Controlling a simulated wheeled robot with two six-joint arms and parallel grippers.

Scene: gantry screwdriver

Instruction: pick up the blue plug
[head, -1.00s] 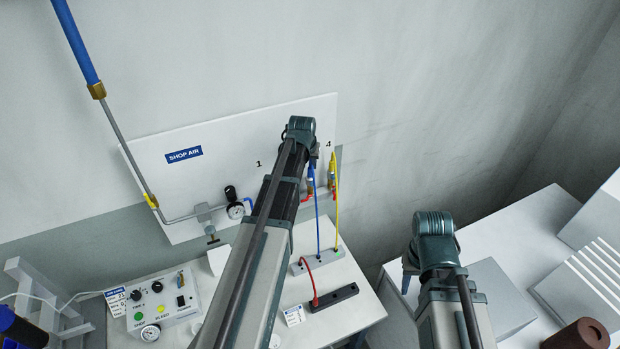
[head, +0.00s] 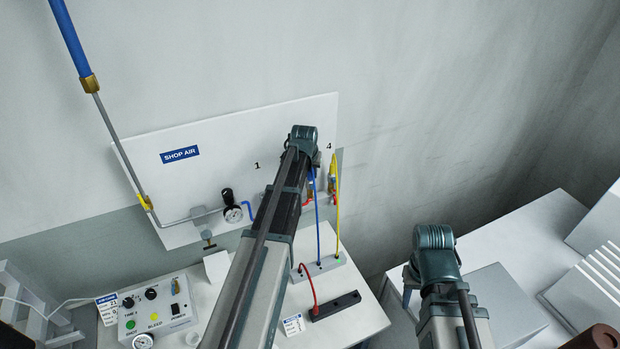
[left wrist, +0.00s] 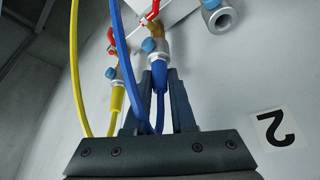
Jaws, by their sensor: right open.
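The blue plug (left wrist: 159,76) is at the end of a blue hose, seated below a metal fitting with a blue collar on the wall panel. In the left wrist view my left gripper (left wrist: 163,92) has one finger on each side of the plug. Whether the fingers press on it cannot be told. In the head view my left arm hides most of the left gripper and the plug; the blue hose (head: 318,225) hangs below. My right gripper (head: 409,280) is open at the lower right, mostly hidden behind its own wrist, away from the panel.
A yellow plug (left wrist: 117,98) and hose hang close beside the blue one. Red handles (left wrist: 151,12) and a bare fitting (left wrist: 219,17) are nearby. A hose strip (head: 318,268), black bar (head: 334,306) and control box (head: 157,309) rest on the bench below.

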